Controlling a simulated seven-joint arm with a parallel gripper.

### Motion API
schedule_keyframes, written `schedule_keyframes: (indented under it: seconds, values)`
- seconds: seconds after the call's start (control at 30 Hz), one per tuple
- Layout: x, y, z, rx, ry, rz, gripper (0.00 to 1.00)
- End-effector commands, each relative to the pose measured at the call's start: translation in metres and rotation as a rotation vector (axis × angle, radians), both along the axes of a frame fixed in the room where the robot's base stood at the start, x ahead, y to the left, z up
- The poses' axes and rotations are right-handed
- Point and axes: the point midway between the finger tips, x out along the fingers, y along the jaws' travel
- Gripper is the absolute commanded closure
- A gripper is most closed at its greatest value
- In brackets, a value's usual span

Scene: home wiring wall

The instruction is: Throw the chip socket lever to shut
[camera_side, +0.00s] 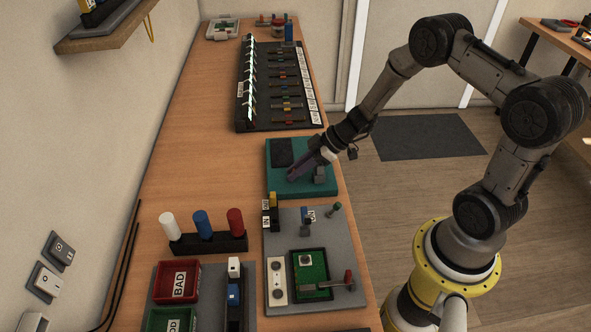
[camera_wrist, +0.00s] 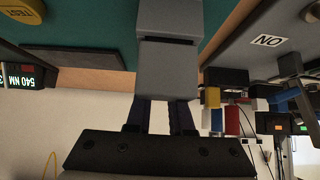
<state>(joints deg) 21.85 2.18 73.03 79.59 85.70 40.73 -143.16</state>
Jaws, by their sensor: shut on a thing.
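My gripper (camera_wrist: 167,103) is at the teal board (camera_side: 277,187) in the side view. In the wrist view its two dark fingers are shut on a grey block (camera_wrist: 168,70) with a dark slit across it. The block stands against the teal surface (camera_wrist: 100,35); how they join is hidden. In the side view a small grey part (camera_side: 320,174) shows on the board near the gripper. I cannot tell for certain which part is the chip socket lever. A red-knobbed lever (camera_side: 347,280) lies by the green circuit board (camera_side: 311,275), apart from my gripper.
A black rack (camera_side: 244,118) of coloured parts is behind. White, blue and red cylinders (camera_side: 202,223) stand left. Bare bench (camera_side: 205,150) is free left of the teal board.

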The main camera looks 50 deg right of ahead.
Motion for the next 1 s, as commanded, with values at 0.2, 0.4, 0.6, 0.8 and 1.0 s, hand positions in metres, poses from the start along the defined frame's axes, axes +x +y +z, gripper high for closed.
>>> schedule_keyframes:
  seconds: [0.2, 0.4, 0.6, 0.8, 1.0]
  values:
    - [0.000, -0.001, 0.000, -0.002, 0.001, -0.002, 0.68]
    - [0.000, 0.000, 0.000, -0.002, 0.001, -0.001, 0.50]
    - [0.000, -0.001, 0.001, -0.001, 0.000, -0.001, 0.50]
    - [-0.009, -0.011, 0.015, -0.002, -0.002, -0.004, 0.50]
    - [-0.030, -0.032, 0.045, -0.003, -0.003, -0.006, 0.50]
